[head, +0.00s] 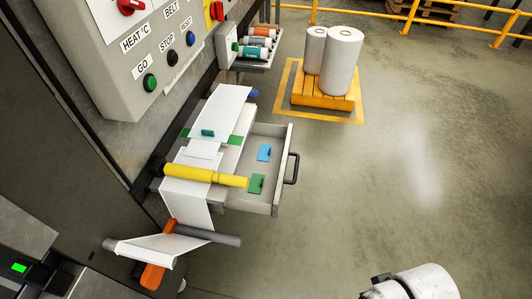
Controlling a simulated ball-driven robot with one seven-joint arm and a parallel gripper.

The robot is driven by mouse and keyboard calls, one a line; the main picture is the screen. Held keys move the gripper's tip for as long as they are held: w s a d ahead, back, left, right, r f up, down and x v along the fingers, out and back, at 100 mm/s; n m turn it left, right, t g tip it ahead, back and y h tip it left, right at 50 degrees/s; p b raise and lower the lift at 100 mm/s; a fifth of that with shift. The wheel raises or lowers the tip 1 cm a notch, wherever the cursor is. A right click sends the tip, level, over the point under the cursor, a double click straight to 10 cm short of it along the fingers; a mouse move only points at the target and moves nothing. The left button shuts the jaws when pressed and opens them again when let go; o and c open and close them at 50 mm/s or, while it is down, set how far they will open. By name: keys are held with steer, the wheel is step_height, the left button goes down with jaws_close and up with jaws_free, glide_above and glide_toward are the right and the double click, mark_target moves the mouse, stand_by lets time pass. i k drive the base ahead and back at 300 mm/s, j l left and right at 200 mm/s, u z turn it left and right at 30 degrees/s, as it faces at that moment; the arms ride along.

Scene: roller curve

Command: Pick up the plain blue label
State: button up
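A small blue label (264,153) lies in the open grey drawer (285,150), near the drawer's front. It is too small to tell whether it is plain or bears a mark. A green label (256,184) lies in the same drawer, nearer the yellow roller. The left part of the drawer's inside is hidden under the machine's white sheet and ledge. My gripper is not in view. A white rounded part with black pieces at the bottom right looks like part of my arm, well apart from the drawer.
A yellow roller (205,175) juts over the drawer's near side. The black drawer handle (291,168) sticks out right. White web runs down to a grey bar (210,235) and orange part (158,258). A pallet with white rolls (341,62) stands behind. The floor at right is clear.

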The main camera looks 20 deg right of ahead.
mark_target(264, 155)
steer(key=i+l+u, duration=0.25)
steer(key=i+l, duration=0.25)
steer(key=i+l+u, duration=0.3)
steer(key=i+l, duration=0.15)
steer(key=l, duration=0.25)
steer(key=i+l+u, duration=0.1)
steer(key=l, duration=0.25)
steer(key=i+l+u, duration=0.3)
steer(key=l, duration=0.45)
steer(key=i, duration=0.1)
